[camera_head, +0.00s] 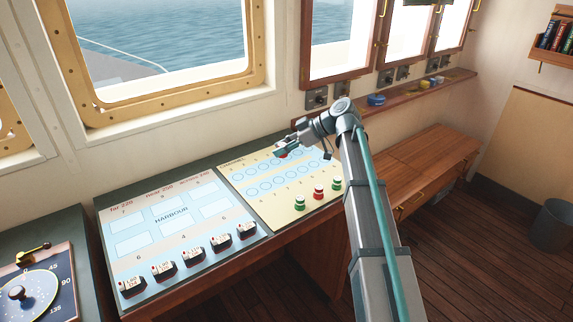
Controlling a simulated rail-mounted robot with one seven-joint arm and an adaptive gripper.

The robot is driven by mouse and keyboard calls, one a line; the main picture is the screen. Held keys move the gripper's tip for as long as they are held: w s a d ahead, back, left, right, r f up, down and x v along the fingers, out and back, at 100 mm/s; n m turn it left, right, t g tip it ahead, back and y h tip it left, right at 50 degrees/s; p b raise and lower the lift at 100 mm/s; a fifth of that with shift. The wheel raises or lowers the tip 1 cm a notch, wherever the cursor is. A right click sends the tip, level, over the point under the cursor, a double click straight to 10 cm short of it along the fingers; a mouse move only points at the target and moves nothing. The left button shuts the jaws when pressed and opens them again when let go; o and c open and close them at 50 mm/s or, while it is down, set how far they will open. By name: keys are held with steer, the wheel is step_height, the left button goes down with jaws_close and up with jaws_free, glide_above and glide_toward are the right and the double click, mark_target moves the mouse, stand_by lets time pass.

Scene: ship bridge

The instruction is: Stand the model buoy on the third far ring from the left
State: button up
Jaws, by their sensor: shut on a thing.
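The yellow channel chart (245,205) lies on the slanted desk and bears two rows of blue rings. My gripper (282,151) is over the far row of rings, shut on a small red model buoy (283,156). Only a little of this buoy shows below the fingers. The arm and gripper hide some of the far rings on the right. I cannot tell whether the buoy touches the chart or which ring is under it. A green buoy (300,203), a red buoy (318,193) and another green buoy (337,184) stand along the near edge of the chart.
The harbour chart (170,216), left of the channel chart, has several small model ships along its near edge. A dial with a lever (30,290) is at the far left. Window frames (190,100) rise behind the desk. A wooden bench (430,165) is at right.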

steer(key=w+a+f+p, duration=0.3)
steer(key=w+a+f, duration=0.15)
steer(key=w, duration=0.45)
steer(key=p, duration=0.1)
glide_above(263, 167)
steer(key=s+d, duration=0.1)
step_height(263, 167, down, 3)
steer(key=shift+f, duration=0.15)
steer(key=shift+w+a+f+p, duration=0.35)
steer(key=shift+w+f, duration=0.2)
steer(key=shift+f, duration=0.35)
step_height(263, 167, down, 3)
steer(key=shift+a+r+p, duration=0.1)
steer(key=shift+r+p, duration=0.05)
steer(key=shift+p, duration=0.65)
steer(key=shift+f, duration=0.35)
steer(key=shift+f, duration=0.15)
steer(key=o, duration=0.9)
